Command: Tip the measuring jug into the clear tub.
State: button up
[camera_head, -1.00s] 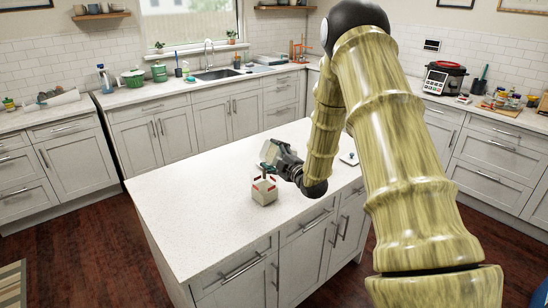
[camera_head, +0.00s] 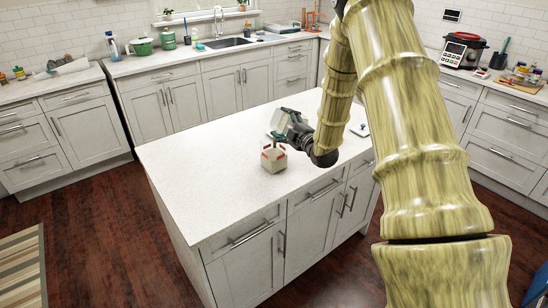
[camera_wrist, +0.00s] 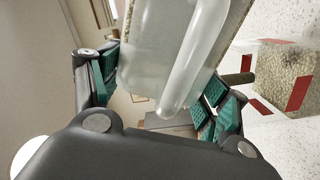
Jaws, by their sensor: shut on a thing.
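My gripper (camera_head: 287,131) is shut on the measuring jug (camera_head: 279,119), a pale translucent vessel held above the island top. In the wrist view the jug (camera_wrist: 160,60) sits between the green finger pads of my gripper (camera_wrist: 162,95), with a rounded ridge down its near side and grainy stuff along its edges. The tub (camera_head: 273,160), a small clear box with red corner marks, stands on the island just below and in front of the jug. In the wrist view the tub (camera_wrist: 287,80) is at the right, with beige grainy contents. The jug's mouth is hidden.
The white island top (camera_head: 215,160) is clear to the left of the tub. A small flat pale object (camera_head: 360,130) lies right of my forearm. The sink counter (camera_head: 215,55) and a red-lidded cooker (camera_head: 462,50) are farther back.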

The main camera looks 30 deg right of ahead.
jog(key=shift+b, duration=0.35)
dwell(0.3)
dwell(0.5)
jog(key=r+m+p, duration=0.1)
jog(key=m, duration=0.1)
jog(key=shift+r+m, duration=0.15)
jog(key=shift+m, duration=0.15)
jog(key=m, duration=0.3)
jog(key=shift+r+p, duration=0.35)
jog(key=shift+r, duration=0.05)
jog(key=shift+d+r+m+p, duration=0.5)
jog(key=shift+d+m, duration=0.15)
jog(key=shift+d, duration=0.7)
jog(key=shift+d+r+m+p, duration=0.5)
jog(key=shift+d+m, duration=0.2)
jog(key=shift+d, duration=0.6)
jog(key=shift+d+r+m+p, duration=0.5)
jog(key=shift+d+m, duration=0.15)
jog(key=shift+d, duration=0.7)
jog(key=d+r+m+p, duration=0.2)
jog(key=d+m, duration=0.1)
jog(key=d, duration=0.3)
jog(key=shift+a+f, duration=0.1)
